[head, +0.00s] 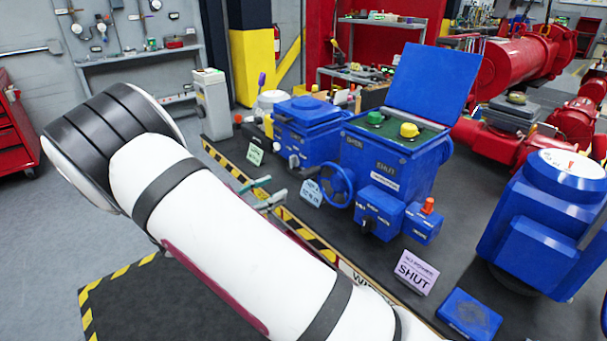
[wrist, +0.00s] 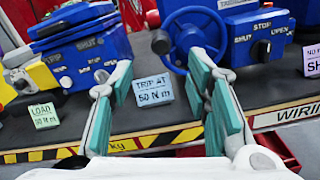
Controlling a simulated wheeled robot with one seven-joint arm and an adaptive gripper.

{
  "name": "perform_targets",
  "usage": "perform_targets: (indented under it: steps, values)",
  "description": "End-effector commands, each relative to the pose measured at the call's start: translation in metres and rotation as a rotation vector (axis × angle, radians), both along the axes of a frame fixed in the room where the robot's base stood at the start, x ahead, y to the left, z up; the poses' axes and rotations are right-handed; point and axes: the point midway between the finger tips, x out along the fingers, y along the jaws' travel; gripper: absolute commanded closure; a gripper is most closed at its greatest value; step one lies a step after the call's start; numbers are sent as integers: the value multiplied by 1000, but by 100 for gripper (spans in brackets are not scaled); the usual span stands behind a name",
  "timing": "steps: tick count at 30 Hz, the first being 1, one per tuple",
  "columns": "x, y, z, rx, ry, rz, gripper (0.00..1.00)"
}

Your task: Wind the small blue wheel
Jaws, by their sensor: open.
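The small blue wheel (head: 339,186) is a spoked handwheel on the front of the blue actuator box (head: 392,160) with its lid raised. In the wrist view the wheel (wrist: 189,38) is at upper centre, facing me. My gripper (wrist: 160,72) is open, with green-padded fingers spread apart and nothing between them. Its right finger overlaps the lower part of the wheel in the picture, and the left finger lies left of it. I cannot tell whether it touches. In the head view my gripper (head: 265,195) is left of the wheel, at the bench edge, partly hidden behind my arm.
A "TRIP AT 50 N m" card (wrist: 152,90) stands below and left of the wheel. A second blue actuator (head: 308,125) stands to the left, with a green load card (head: 254,151). A switch box with an orange knob (head: 425,220) is right of the wheel.

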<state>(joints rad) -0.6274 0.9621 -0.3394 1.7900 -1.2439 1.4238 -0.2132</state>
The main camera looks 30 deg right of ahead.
Motion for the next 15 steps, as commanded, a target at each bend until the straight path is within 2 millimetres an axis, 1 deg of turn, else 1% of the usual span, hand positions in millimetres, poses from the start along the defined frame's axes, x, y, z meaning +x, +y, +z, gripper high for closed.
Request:
perform_targets:
  steps: [15]
  values:
    - [16,-94,1,2,1,-5,56]
